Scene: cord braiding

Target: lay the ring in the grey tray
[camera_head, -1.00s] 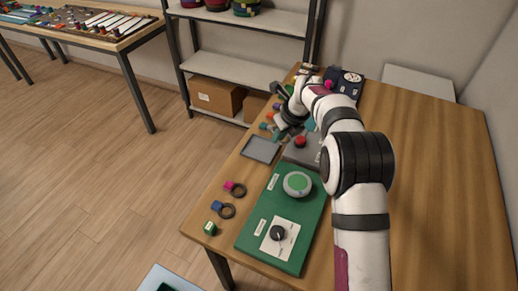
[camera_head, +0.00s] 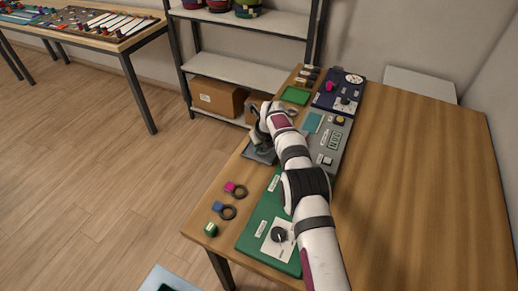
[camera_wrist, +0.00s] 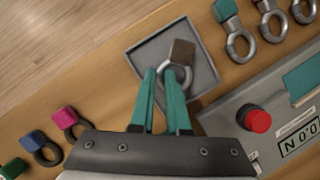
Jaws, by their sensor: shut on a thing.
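The grey tray (camera_wrist: 137,53) is a shallow square tray with a raised rim in the wrist view. In the head view the tray (camera_head: 259,158) is partly hidden behind my arm's end. A metal ring with a brown block (camera_wrist: 182,53) on it appears inside the tray's outline. My gripper (camera_wrist: 160,73) has two teal fingers, shut on this ring near its lower left side. I cannot tell whether the ring touches the tray floor. In the head view my gripper (camera_head: 261,143) is over the tray, its fingers hard to make out.
More rings with teal (camera_wrist: 226,11) and brown blocks lie right of the tray. Rings with pink (camera_wrist: 64,117) and blue (camera_wrist: 34,140) blocks lie left. A grey panel with a red button (camera_wrist: 258,121) is close on the right; a green panel (camera_head: 256,222) lies nearer.

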